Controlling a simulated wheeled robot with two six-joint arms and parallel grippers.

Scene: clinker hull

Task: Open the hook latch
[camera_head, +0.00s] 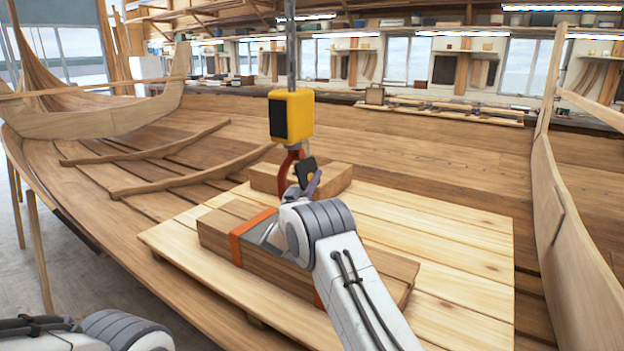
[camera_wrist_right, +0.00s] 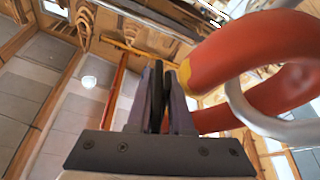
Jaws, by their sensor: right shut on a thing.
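A yellow and black hoist block (camera_head: 291,116) hangs from above, with a red hook (camera_head: 284,168) below it. The hook fills the right side of the right wrist view (camera_wrist_right: 250,60), where a bare metal ring (camera_wrist_right: 245,108) passes by its curve. My right gripper (camera_head: 308,172) is at the hook's open side. Its dark fingers (camera_wrist_right: 160,98) are shut close together beside the hook, on the hook latch, which the fingers mostly hide. My left arm shows at the bottom left of the head view; its gripper is out of view.
A strapped timber bundle (camera_head: 225,225) lies below the hook on a pale plank platform (camera_head: 470,240), with a shorter block (camera_head: 335,177) behind it. Curved hull planking surrounds the platform. A raised plank side (camera_head: 570,230) stands at the right.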

